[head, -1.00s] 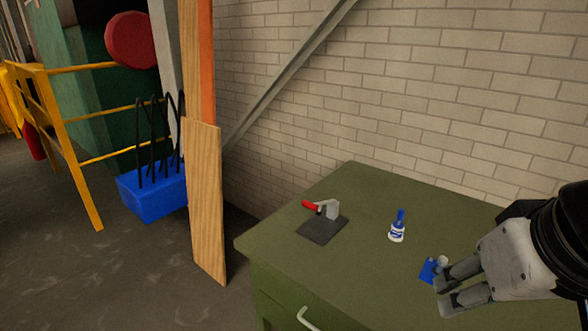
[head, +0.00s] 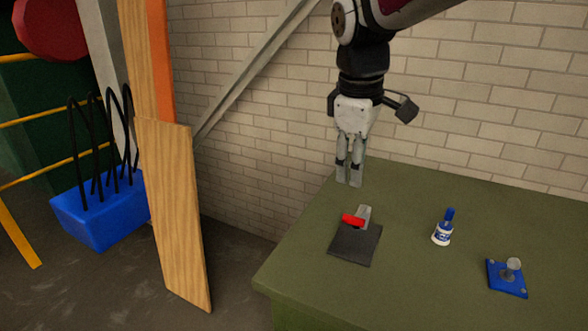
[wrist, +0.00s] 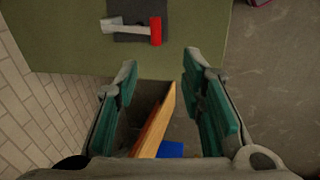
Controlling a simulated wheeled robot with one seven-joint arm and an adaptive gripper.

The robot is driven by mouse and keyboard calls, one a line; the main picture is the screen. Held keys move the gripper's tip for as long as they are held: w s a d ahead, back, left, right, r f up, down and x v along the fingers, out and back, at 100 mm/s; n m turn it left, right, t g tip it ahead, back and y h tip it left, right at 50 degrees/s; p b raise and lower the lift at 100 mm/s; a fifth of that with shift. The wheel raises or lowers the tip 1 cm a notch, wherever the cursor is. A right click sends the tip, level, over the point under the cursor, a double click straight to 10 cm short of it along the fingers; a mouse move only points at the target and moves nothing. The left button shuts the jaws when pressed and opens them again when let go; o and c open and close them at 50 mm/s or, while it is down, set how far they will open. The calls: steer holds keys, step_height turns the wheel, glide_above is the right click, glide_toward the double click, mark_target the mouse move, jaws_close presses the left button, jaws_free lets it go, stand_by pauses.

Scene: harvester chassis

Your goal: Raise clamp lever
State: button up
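The clamp's lever has a red handle (head: 352,220) that lies low and roughly level beside a grey metal part (head: 364,213). Both sit on a dark square plate (head: 355,244) on the green bench. In the wrist view the red handle (wrist: 156,31) and grey part (wrist: 125,27) show near the top, ahead of the fingers. My gripper (head: 349,183) points down above and behind the clamp, apart from it. It also shows in the wrist view (wrist: 160,62), with its green-padded fingers apart and nothing between them.
A white and blue bottle (head: 442,230) and a blue plate with a round metal knob (head: 507,280) stand right of the clamp on the green bench (head: 420,290). A brick wall (head: 260,110) is behind. A wooden board (head: 175,220) leans at left, near a blue box (head: 100,212).

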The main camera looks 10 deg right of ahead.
mark_target(348, 216)
steer(key=shift+n, duration=0.3)
steer(key=x, duration=0.9)
steer(key=w+x, duration=0.1)
steer(key=x, duration=0.4)
steer(key=shift+w+f+b, duration=0.2)
steer(key=shift+f+b, duration=0.05)
steer(key=shift+b, duration=0.15)
steer(key=shift+a, duration=0.1)
jaws_close()
